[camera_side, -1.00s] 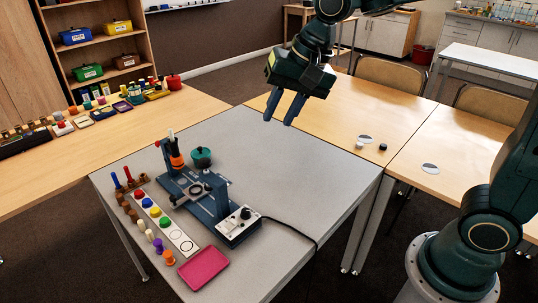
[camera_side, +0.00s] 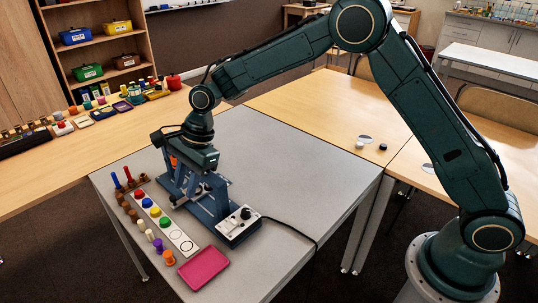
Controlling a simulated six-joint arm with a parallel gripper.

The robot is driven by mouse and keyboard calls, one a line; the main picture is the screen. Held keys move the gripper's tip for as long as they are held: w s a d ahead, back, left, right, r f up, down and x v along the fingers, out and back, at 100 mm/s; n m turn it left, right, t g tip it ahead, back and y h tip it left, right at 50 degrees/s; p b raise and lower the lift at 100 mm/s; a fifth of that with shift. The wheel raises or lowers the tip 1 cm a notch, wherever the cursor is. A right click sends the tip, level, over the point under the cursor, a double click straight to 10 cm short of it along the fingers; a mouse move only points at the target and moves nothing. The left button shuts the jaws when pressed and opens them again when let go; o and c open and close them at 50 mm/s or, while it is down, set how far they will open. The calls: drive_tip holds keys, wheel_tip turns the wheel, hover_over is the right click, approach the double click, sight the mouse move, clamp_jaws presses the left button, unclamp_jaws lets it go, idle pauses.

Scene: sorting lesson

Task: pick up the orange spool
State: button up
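The orange spool (camera_side: 169,258) stands upright on the grey table, at the near end of a row of small pieces, just left of the pink tray. A purple spool (camera_side: 158,246) is right behind it. My gripper (camera_side: 183,192) points down over the blue device, behind and to the right of the orange spool, and apart from it. Its blue fingers blend with the blue device behind them, so I cannot tell how far apart they are. I see nothing held in it.
The pink tray (camera_side: 204,268) lies at the table's near edge. A white strip (camera_side: 181,238) with coloured pieces runs beside the row. A control box (camera_side: 238,227) with a black cable sits to the right. The table's right half (camera_side: 300,170) is clear.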

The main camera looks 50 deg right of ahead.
drive_tip(key=w+a+f+m, duration=0.1)
drive_tip(key=a+f+m, duration=0.1)
drive_tip(key=a+f, duration=0.2)
wheel_tip(320, 180, down, 4)
drive_tip(key=shift+w+r+m+g+y, duration=0.15)
drive_tip(key=shift+m+g+y, duration=0.15)
drive_tip(key=shift+g, duration=0.1)
approach(169, 252)
drive_tip(key=shift+a+x, duration=0.15)
drive_tip(key=shift+x, duration=1.15)
drive_tip(key=shift+a+x, duration=0.15)
drive_tip(key=shift+x, duration=1.15)
drive_tip(key=shift+r, duration=0.1)
drive_tip(key=shift+d+x, duration=0.1)
drive_tip(key=shift+x, duration=1.2)
drive_tip(key=shift+d+x, duration=0.15)
drive_tip(key=shift+x, duration=1.15)
drive_tip(key=c, duration=0.6)
